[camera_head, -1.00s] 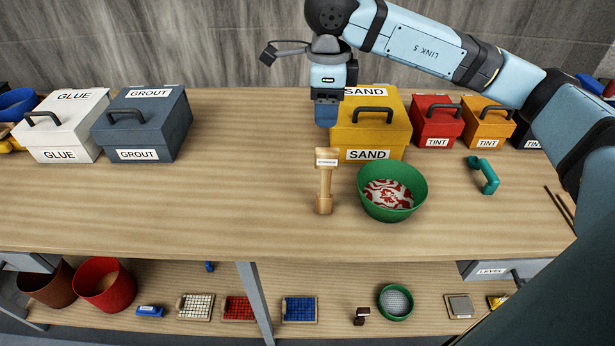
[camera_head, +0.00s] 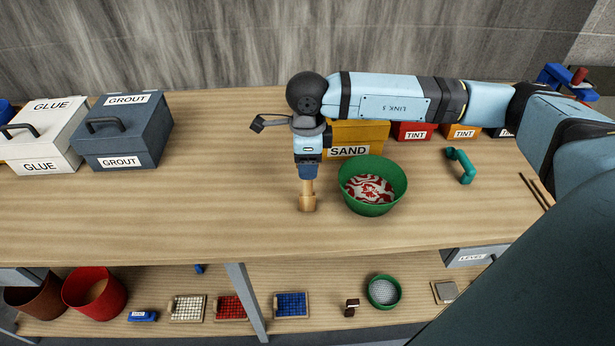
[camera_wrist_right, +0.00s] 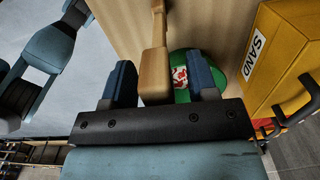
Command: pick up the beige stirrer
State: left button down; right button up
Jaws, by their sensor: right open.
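The beige stirrer (camera_head: 307,197) stands upright on the bench in the head view, left of the green bowl. My right gripper (camera_head: 308,175) is right over it and hides its upper part and label. In the right wrist view the stirrer (camera_wrist_right: 155,70) lies between the two blue fingers of my open right gripper (camera_wrist_right: 162,82). A gap shows on each side of it. My left gripper is not in view.
The green bowl (camera_head: 396,190) with red and white contents stands close right of the stirrer. The yellow sand box (camera_head: 375,135) is behind the gripper. A teal handle-shaped piece (camera_head: 461,166) lies farther right. The bench is clear left of the stirrer.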

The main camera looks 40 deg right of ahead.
jog(key=shift+c, duration=0.4)
grip_shut()
jog(key=shift+r, duration=0.1)
